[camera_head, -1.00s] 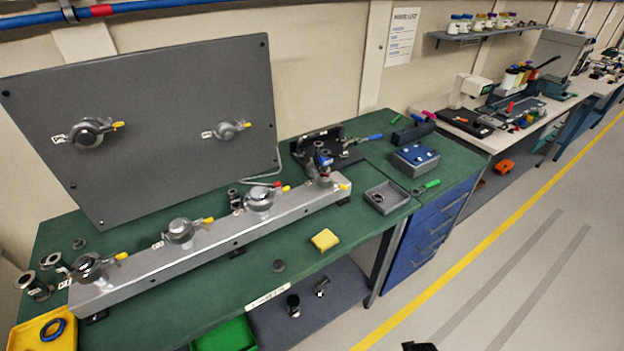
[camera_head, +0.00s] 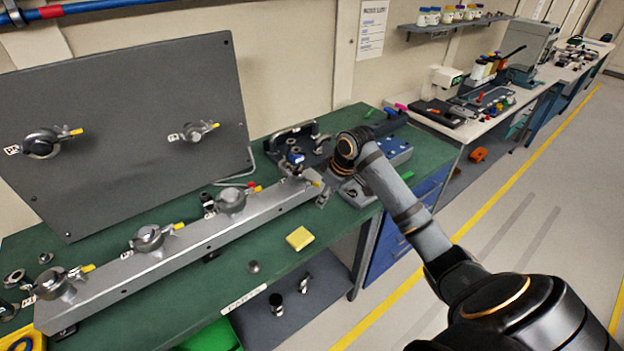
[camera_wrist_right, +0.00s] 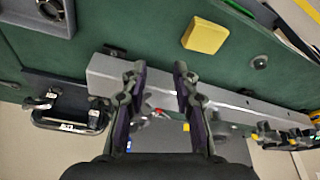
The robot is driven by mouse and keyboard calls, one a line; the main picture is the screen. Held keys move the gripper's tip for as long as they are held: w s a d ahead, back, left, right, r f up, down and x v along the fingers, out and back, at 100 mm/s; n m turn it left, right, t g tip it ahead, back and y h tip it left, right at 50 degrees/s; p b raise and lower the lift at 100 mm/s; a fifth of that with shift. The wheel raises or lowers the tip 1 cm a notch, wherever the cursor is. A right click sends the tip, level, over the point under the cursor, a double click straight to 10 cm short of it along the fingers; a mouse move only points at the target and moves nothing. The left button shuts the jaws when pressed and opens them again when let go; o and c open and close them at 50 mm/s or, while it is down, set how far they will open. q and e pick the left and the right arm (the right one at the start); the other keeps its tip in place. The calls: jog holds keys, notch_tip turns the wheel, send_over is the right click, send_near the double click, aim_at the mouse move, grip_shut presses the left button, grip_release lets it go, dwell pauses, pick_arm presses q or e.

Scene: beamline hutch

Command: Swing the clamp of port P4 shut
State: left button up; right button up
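My right gripper (camera_head: 323,190) hangs by that rail end, close to P4. In the right wrist view its two fingers (camera_wrist_right: 160,72) are apart with nothing held between them, and the rail (camera_wrist_right: 102,75) passes beneath. P4 is mostly hidden by the fingers there; a red part (camera_wrist_right: 156,112) and a yellow tip (camera_wrist_right: 187,127) show. My left gripper is out of view.
More clamped ports stand along the rail, including one nearby (camera_head: 232,201). A grey panel (camera_head: 120,120) with two ports rises behind. A yellow block (camera_head: 299,238) lies in front on the green bench.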

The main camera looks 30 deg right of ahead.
aim_at(317, 183)
jog(key=w+d+r+n+y, duration=0.1)
jog(key=d+r, duration=0.1)
jog(key=r, duration=0.3)
jog(key=w+d+r, duration=0.2)
jog(key=r, duration=0.4)
jog(key=p+x, duration=0.2)
jog(key=x, duration=0.8)
jog(key=shift+s+p, duration=0.15)
jog(key=shift+p, duration=0.2)
jog(key=shift+f, duration=0.5)
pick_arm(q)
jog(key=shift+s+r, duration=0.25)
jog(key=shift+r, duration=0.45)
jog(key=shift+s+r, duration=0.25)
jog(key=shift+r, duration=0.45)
pick_arm(e)
grip_shut()
